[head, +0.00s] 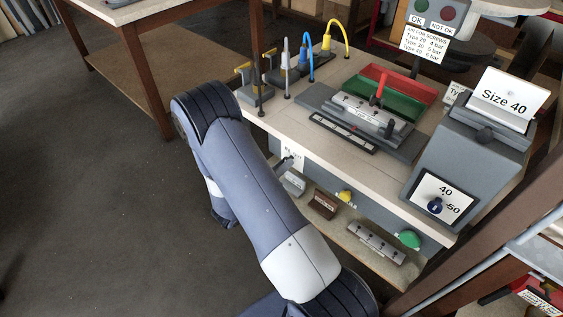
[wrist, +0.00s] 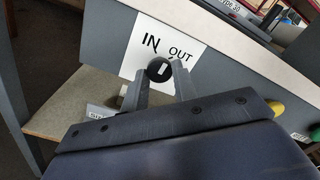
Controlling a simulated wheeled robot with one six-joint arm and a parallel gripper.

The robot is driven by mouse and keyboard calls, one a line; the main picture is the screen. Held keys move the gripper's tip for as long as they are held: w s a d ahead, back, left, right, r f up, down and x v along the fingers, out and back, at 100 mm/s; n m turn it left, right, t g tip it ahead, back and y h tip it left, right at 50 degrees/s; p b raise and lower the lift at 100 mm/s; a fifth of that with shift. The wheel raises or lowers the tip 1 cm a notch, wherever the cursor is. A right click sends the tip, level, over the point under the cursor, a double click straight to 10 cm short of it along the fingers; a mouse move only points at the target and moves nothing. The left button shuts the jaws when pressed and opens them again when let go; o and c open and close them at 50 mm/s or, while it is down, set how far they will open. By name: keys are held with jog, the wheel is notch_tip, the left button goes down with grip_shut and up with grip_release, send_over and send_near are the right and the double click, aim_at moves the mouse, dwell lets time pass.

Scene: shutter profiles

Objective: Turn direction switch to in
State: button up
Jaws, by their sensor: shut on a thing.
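In the wrist view the white mark is close to upright, tilted slightly. My gripper (wrist: 160,81) has its two fingers on either side of the knob, shut on it. In the head view my arm hides most of the switch; part of the white label (head: 291,155) shows on the bench front, with a gripper finger (head: 287,162) beside it.
A yellow button (head: 345,195) and a green button (head: 409,239) sit on the bench front to the right. A lower shelf (head: 335,233) with metal profiles lies below. A grey box (head: 465,150) with a 40/50 dial stands on the right.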

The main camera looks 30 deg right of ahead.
jog(key=shift+n+p, duration=2.05)
jog(key=shift+n, duration=2.85)
jog(key=o, duration=1)
jog(key=shift+a, duration=0.1)
jog(key=v, duration=1)
jog(key=shift+s+a+r+b, duration=0.1)
jog(key=shift+s+a+b, duration=0.1)
jog(key=shift+a+b, duration=0.15)
jog(key=shift+d, duration=0.15)
jog(key=x, duration=1)
jog(key=shift+w+d+p, duration=0.2)
jog(key=shift+d+p, duration=0.15)
